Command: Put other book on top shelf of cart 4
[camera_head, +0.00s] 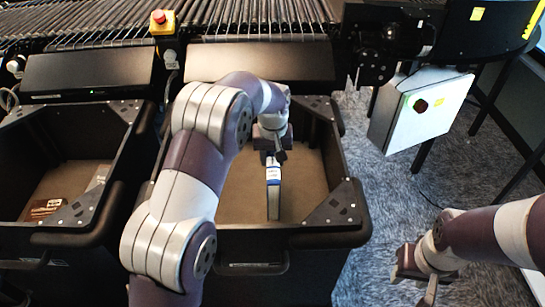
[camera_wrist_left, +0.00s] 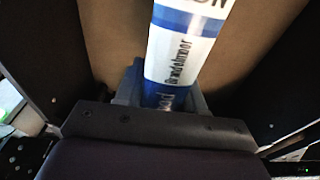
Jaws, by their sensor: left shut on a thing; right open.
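A book (camera_head: 273,188) with a white and blue spine stands upright inside the right-hand black cart (camera_head: 362,212). My left gripper (camera_head: 272,158) reaches down into that cart and is shut on the book's upper end. In the left wrist view the book's spine (camera_wrist_left: 180,50) runs up from between the jaws, with lettering on it. My right gripper (camera_head: 418,275) is open and empty over the carpet at the lower right, apart from the carts. My left arm hides part of the right-hand cart. I cannot tell which cart is number 4.
A second black cart (camera_head: 75,238) on the left holds a brown book (camera_head: 45,208) and a paler item. The roller conveyor (camera_head: 250,20) with a red stop button (camera_head: 158,17) runs behind. Carpet lies open right of the carts.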

